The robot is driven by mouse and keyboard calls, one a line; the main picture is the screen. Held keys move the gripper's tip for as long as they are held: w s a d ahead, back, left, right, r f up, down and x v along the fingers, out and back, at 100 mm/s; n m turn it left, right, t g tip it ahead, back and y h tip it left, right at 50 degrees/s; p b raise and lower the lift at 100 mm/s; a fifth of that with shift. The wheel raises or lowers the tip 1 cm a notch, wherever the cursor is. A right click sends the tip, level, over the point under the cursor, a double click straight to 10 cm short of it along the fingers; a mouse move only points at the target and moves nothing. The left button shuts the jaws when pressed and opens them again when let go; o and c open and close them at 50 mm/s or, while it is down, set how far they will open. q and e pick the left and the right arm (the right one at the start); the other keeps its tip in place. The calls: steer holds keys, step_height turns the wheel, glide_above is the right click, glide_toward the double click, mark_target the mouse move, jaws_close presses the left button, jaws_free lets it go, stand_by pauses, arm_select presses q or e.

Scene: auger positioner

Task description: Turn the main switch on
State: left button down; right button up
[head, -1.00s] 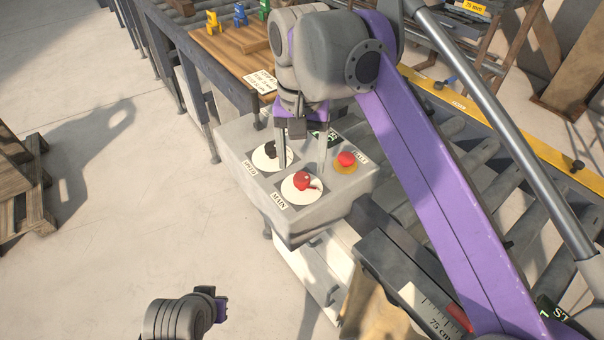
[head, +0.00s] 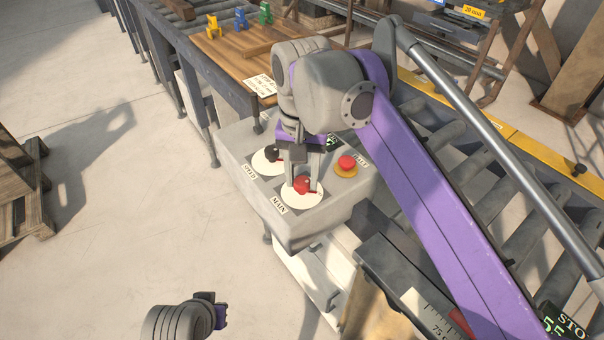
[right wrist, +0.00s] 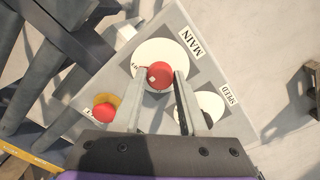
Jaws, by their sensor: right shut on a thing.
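The main switch is a red knob (head: 302,185) on a white disc beside the MAIN label, on the grey control box (head: 335,213). It also shows in the right wrist view, where the red knob (right wrist: 160,75) lies between the fingertips. My right gripper (head: 303,187) reaches down from above with one finger on each side of the knob and is shut on it. In the right wrist view the fingers (right wrist: 160,78) partly cover the white disc. My left gripper (head: 221,312) is low in the head view, away from the box; its finger gap is not clear.
A black SPEED knob (head: 272,153) is beside the main switch. A red button (head: 346,162) on a yellow base is to its right. A wooden board (head: 235,55) with small coloured figures and a roller conveyor (head: 450,150) lie beyond.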

jaws_close()
steer(key=n+p, duration=0.2)
steer(key=n, duration=0.2)
steer(key=shift+r, duration=0.15)
steer(key=n+p, duration=0.2)
steer(key=n, duration=0.2)
steer(key=shift+n, duration=0.3)
steer(key=n+p, duration=0.1)
steer(key=n, duration=0.3)
steer(key=shift+n+p, duration=0.65)
steer(key=shift+n, duration=2.05)
steer(key=o, duration=1.1)
jaws_free()
